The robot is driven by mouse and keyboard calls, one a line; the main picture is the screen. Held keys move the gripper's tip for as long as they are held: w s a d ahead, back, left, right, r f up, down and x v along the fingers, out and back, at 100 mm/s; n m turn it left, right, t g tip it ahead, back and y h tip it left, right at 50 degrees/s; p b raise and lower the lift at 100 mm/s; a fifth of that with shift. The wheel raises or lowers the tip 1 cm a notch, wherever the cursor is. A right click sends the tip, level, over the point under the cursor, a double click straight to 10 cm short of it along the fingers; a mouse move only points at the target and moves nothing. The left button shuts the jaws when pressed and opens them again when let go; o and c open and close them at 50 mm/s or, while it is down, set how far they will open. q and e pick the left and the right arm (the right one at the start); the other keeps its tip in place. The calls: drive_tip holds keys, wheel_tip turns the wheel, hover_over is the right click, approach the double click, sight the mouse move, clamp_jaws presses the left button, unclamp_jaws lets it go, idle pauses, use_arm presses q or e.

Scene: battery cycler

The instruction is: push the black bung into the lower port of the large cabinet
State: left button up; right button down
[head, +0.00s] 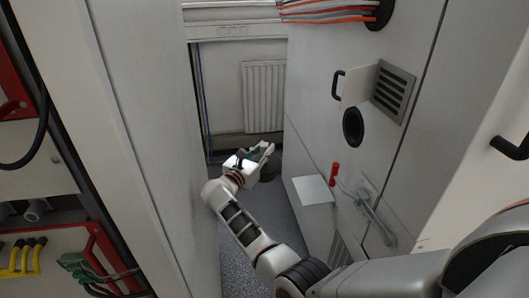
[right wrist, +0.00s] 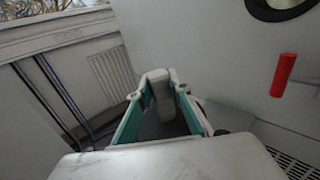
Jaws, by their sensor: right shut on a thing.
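The large cabinet (head: 315,95) is the pale wall on the right. Its lower port (head: 352,127) is a round dark opening below a louvred vent; part of it also shows at the top right of the right wrist view (right wrist: 283,4). My right gripper (head: 266,151) is left of the port and apart from it, over the aisle. It is shut on a dark thing, which looks like the black bung (head: 271,167). In the right wrist view a dark shape (right wrist: 165,125) lies between the green-lined fingers, its outline unclear. My left gripper is not in view.
A red-ended lever (head: 335,172) and a small pale shelf (head: 313,190) stick out below the port. A black handle (head: 337,84) is left of the vent (head: 393,92). Cables (head: 330,10) enter an upper port. A tall pale panel (head: 155,120) bounds the narrow aisle on the left.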

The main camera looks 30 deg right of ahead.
drive_tip(key=shift+r+p, duration=0.3)
drive_tip(key=shift+r, duration=0.55)
drive_tip(key=shift+f, duration=0.1)
